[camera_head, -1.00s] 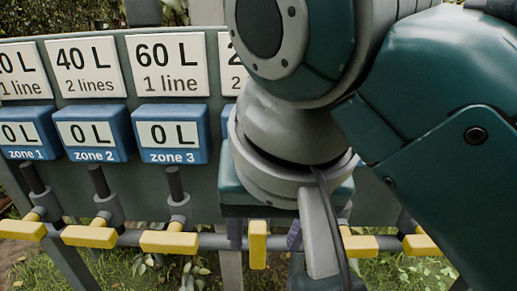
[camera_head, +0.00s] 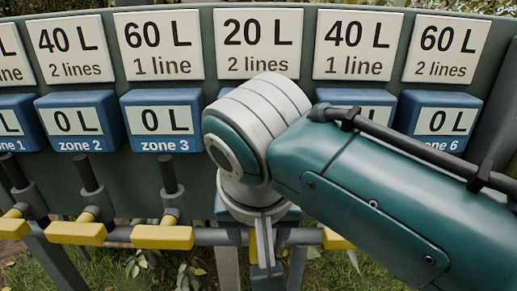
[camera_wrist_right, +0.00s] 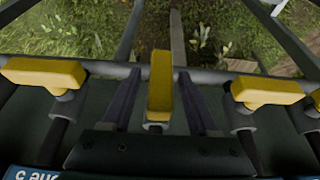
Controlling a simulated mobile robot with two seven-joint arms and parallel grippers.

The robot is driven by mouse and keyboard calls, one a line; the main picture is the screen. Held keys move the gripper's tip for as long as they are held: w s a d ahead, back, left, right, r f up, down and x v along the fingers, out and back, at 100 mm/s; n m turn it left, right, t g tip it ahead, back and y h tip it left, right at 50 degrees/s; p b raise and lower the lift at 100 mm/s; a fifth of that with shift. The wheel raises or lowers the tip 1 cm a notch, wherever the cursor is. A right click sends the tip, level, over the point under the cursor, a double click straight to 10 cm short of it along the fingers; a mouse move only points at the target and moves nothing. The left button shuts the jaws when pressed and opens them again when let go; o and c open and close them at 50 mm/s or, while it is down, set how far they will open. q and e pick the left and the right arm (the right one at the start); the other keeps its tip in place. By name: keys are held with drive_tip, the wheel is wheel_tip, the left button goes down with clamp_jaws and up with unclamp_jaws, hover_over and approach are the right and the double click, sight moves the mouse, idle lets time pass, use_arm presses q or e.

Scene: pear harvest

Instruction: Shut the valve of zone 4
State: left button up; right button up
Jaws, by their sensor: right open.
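The zone 4 valve has a yellow handle (camera_wrist_right: 159,85), which stands lengthwise in the right wrist view, across the pipe. In the head view only part of this handle (camera_head: 253,246) shows below my right wrist. My right gripper (camera_wrist_right: 159,76) is open, with one dark finger on each side of the handle. I see gaps between the fingers and the handle. My right arm hides the zone 4 meter; the 20 L, 2 lines sign (camera_head: 257,43) above it is clear. My left gripper is not in view.
Neighbouring yellow handles, such as zone 3's (camera_head: 162,237) and zone 2's (camera_head: 76,233), lie along the grey pipe (camera_head: 208,238). The zone 3 meter (camera_head: 163,121) reads 0 L. The panel stands close behind my right arm. Grass lies below.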

clamp_jaws()
idle(0.5)
